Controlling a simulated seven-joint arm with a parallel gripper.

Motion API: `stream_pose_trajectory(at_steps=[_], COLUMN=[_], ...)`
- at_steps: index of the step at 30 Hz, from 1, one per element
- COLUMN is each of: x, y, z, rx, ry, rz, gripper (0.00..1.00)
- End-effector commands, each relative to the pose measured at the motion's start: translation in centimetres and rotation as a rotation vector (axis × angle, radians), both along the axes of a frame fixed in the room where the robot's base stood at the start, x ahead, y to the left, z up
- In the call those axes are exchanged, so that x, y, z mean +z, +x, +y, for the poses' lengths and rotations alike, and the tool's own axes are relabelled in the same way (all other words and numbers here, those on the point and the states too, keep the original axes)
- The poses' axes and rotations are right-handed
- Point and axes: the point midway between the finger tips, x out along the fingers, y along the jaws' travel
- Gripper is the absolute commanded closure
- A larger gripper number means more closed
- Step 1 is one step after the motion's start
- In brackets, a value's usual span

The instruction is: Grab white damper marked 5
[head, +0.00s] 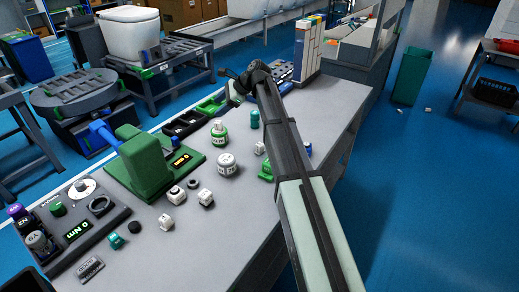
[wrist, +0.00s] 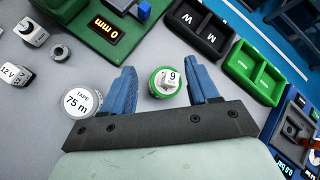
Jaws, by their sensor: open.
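My gripper (wrist: 158,80) is open, with its two blue fingers apart and nothing held between them. Between the fingers in the wrist view, a small white block (wrist: 169,79) with a mark that looks like 9 sits on a round green-rimmed item (wrist: 155,90). This green and white item also stands on the bench in the head view (head: 219,137). I cannot make out a mark 5 on any white piece. In the head view my gripper (head: 238,92) is at the bench's far side, its fingertips hard to see.
A 75 m tape roll (wrist: 82,101) lies left of the fingers. A black tray (wrist: 196,28) and a green tray (wrist: 252,70) are at right. A green press (head: 146,160), several small white blocks and a tall file stack (head: 308,48) share the bench (head: 240,225).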

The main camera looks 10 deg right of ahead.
Motion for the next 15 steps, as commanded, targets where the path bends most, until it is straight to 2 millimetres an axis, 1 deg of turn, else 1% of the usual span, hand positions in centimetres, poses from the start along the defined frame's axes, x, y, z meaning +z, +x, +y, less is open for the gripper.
stream_pose_trajectory(at_steps=[5,8,12,15], x=[-0.6,-1.1,-2.0,-2.6], y=[-0.2,-0.4,-0.9,-1.3], z=[-1.7,-3.3,-5.8,-7.4], rx=[0.169,0.299,0.523,0.695], ry=[-0.212,-0.344,-0.523,-0.626], rz=[-0.112,-0.177,-0.254,-0.296], gripper=[0.4,0.4,0.4,0.4])
